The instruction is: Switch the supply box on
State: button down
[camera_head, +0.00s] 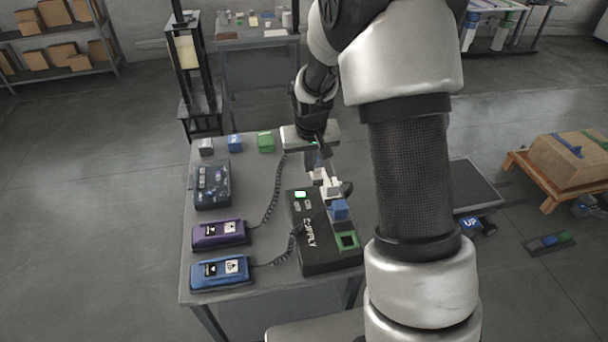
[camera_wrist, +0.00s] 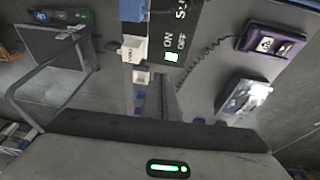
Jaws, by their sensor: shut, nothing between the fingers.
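The supply box (camera_head: 318,262) is black with a white SUPPLY label and lies on the right part of the table. A lit white-green window (camera_head: 300,194) shows at its far end. In the wrist view this window (camera_wrist: 171,57) glows green beside ON and OFF lettering. A white block (camera_wrist: 134,48) sits beside the lettering, with a blue block (camera_head: 340,209) nearer me and a green-framed socket (camera_head: 348,240) at the near right corner. My gripper (camera_head: 318,166) is shut and empty, near the box's far end. Whether it touches anything is unclear.
Purple (camera_head: 219,234) and blue (camera_head: 220,270) pendants with coiled cables lie left of the box. A dark, clear-covered case (camera_head: 212,185) lies behind them. Small grey, blue and green blocks (camera_head: 265,142) line the table's far edge. My arm hides the table's right side.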

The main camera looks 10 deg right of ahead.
jog(key=shift+s+d+r, duration=0.1)
jog(key=shift+s+r, duration=0.1)
jog(key=shift+r, duration=0.3)
jog(key=shift+s+d+r, duration=0.1)
jog(key=shift+s+r, duration=0.05)
jog(key=shift+r, duration=0.3)
